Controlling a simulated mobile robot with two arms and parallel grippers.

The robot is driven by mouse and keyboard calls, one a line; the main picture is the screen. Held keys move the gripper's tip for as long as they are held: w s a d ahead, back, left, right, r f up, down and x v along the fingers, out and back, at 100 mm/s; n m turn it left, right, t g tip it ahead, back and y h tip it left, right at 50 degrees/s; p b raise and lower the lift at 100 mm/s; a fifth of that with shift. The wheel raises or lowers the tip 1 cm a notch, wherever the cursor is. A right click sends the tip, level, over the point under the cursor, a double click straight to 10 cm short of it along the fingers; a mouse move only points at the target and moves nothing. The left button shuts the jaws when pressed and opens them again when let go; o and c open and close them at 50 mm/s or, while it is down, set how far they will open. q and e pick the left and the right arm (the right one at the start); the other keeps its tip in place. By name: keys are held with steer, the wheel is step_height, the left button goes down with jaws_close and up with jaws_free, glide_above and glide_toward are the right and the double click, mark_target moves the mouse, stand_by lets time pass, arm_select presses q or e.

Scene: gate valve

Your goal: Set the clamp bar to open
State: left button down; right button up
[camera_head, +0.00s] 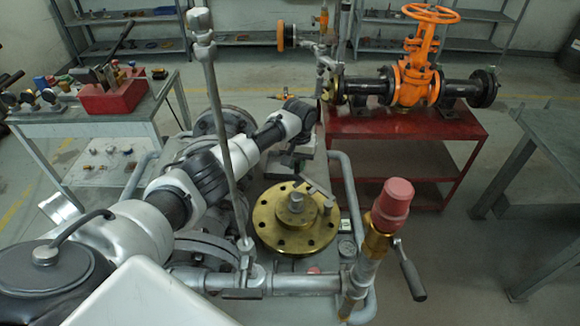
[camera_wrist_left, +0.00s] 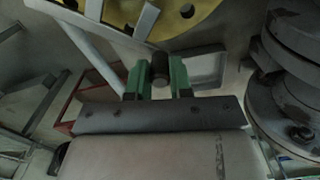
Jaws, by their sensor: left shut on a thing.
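The clamp bar (camera_head: 318,190) looks like a short grey bar lying at the far right side of the brass flange (camera_head: 265,228). In the left wrist view a light grey bar (camera_wrist_left: 147,18) lies against the flange (camera_wrist_left: 120,8). My left gripper (camera_head: 300,172) reaches in from the left, beyond the flange, beside the bar. In the left wrist view its green fingers (camera_wrist_left: 160,78) are shut on a dark round handle end (camera_wrist_left: 160,64). How that handle joins the bar is too dark to tell. My right gripper is not in view.
A tall grey rod (camera_head: 218,120) rises left of the flange. A red-capped brass fitting (camera_head: 390,205) with a black-handled lever (camera_head: 410,275) stands at the right. An orange gate valve (camera_head: 415,80) sits on a red table (camera_head: 400,128) behind. Grey side rails (camera_head: 347,185) border the cart.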

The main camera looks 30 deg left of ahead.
arm_select(q)
steer(key=shift+w+d+m+b, duration=0.35)
steer(key=shift+w+m+b, duration=0.15)
steer(key=shift+w+m, duration=0.1)
steer(key=shift+w+d+m+b, duration=0.35)
steer(key=shift+w+m+b, duration=0.1)
steer(key=shift+w+m, duration=0.1)
steer(key=c, duration=1)
jaws_free()
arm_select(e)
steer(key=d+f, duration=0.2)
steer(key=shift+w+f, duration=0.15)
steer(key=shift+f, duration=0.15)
arm_select(q)
step_height(320, 180, up, 11)
steer(key=shift+f+b, duration=0.1)
steer(key=shift+b, duration=0.5)
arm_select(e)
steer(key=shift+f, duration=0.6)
